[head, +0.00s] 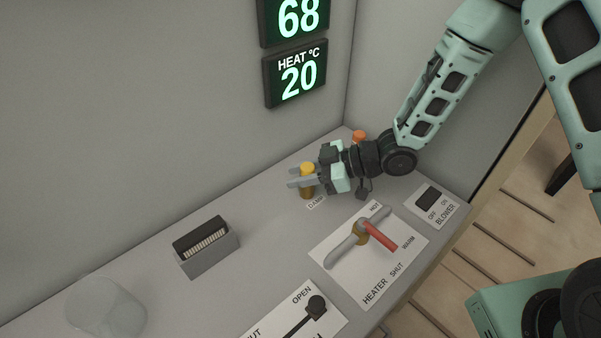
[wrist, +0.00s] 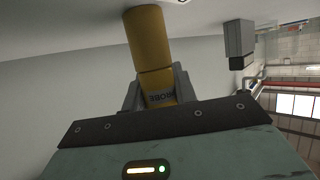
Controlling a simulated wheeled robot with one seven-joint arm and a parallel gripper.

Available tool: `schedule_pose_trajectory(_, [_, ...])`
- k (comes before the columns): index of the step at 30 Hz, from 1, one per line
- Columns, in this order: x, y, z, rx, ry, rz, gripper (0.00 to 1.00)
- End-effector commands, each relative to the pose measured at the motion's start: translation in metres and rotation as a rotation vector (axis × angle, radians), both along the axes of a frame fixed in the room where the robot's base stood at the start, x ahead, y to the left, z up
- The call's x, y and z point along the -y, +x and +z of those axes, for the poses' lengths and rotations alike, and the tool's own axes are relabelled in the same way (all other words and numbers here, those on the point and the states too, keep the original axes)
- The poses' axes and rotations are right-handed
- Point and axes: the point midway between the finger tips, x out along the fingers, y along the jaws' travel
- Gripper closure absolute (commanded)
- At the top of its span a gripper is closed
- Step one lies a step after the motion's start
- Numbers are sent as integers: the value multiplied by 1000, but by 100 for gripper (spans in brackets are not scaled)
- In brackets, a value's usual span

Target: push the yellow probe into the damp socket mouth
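The yellow probe (head: 307,169) stands roughly upright at the DAMP label (head: 315,203) on the grey counter. Its top is bright yellow and its lower part looks darker, brownish. My gripper (head: 302,181) reaches in from the right, with its fingers on either side of the probe. In the wrist view the probe (wrist: 149,38) runs up from between the fingers, its printed lettering partly visible. The gripper (wrist: 159,90) appears shut on it. The damp socket mouth is not clearly visible, so I cannot tell how far the probe is in it.
An orange-topped piece (head: 359,136) stands behind my wrist. A heater panel (head: 350,262) with a lever, a blower switch (head: 432,204) and a slider panel (head: 300,318) lie in front. A dark-topped grey block (head: 206,248) and a clear vessel (head: 106,308) stand left. Displays (head: 296,75) read 68 and 20.

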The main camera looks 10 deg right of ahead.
Motion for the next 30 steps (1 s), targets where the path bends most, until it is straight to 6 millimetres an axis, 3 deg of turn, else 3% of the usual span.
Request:
schedule_pose_trajectory(1, [0,0,0,0,0,0,61])
schedule_pose_trajectory(3, [0,0,0,0,0,0,47])
schedule_pose_trajectory(14, [5,0,2,2,0,-1,47])
schedule_pose_trajectory(30, [94,-17,39,2,0,-2,47])
